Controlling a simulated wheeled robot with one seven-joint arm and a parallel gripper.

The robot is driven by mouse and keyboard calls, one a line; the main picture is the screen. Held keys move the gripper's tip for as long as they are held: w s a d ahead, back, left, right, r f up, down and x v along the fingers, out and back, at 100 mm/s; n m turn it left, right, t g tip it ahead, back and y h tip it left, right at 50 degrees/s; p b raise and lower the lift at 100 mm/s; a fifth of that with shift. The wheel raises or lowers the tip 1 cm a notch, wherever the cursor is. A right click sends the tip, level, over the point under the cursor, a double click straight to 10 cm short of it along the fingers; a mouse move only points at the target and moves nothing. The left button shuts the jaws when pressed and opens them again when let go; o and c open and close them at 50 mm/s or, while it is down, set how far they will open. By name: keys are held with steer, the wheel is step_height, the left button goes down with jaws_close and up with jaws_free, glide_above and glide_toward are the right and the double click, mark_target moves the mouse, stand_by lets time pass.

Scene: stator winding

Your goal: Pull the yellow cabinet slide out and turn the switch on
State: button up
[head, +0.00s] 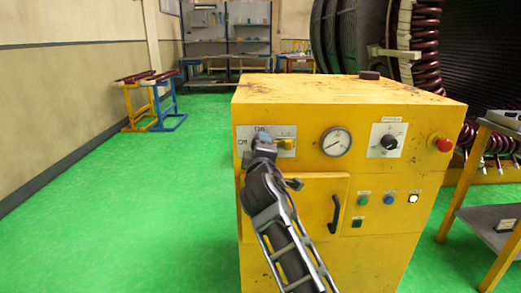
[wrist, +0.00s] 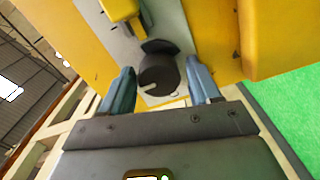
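The yellow cabinet (head: 330,95) stands upright in the head view. A pale plate at its upper left carries a small yellow slide (head: 287,143), which also shows at the top left of the wrist view (wrist: 120,10). Beside the slide in the wrist view is a dark round switch knob (wrist: 158,74). My gripper (head: 264,137) is at this plate and hides the knob in the head view. In the wrist view its two blue fingers are spread, one on each side of the knob. A gap seems to show at each finger; contact is not clear.
Right of the plate are a round gauge (head: 335,141), another black rotary knob (head: 389,142) and a red stop button (head: 443,144). Below are a door handle (head: 335,214) and several push buttons. A grey shelf table (head: 497,215) stands at right.

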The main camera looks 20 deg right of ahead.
steer(key=shift+o, duration=1)
steer(key=v, duration=0.8)
steer(key=shift+w, duration=0.1)
steer(key=s+f+m+g+y+p, duration=0.1)
steer(key=s+f+y, duration=0.1)
steer(key=s+f, duration=0.55)
steer(key=s+f+m+y, duration=0.1)
steer(key=s+f, duration=0.3)
steer(key=s, duration=0.7)
steer(key=s+f+m+g+y+p, duration=0.1)
steer(key=s+f+y, duration=0.1)
steer(key=s+f, duration=0.6)
steer(key=s+d+r+m+p, duration=0.1)
steer(key=s+r+m, duration=0.3)
steer(key=s, duration=1)
steer(key=s+d+r+m+p, duration=0.1)
steer(key=s+r+m, duration=0.3)
steer(key=s+r, duration=0.4)
steer(key=s, duration=0.6)
steer(key=shift+r+m+y, duration=0.25)
steer(key=shift+m+y, duration=0.05)
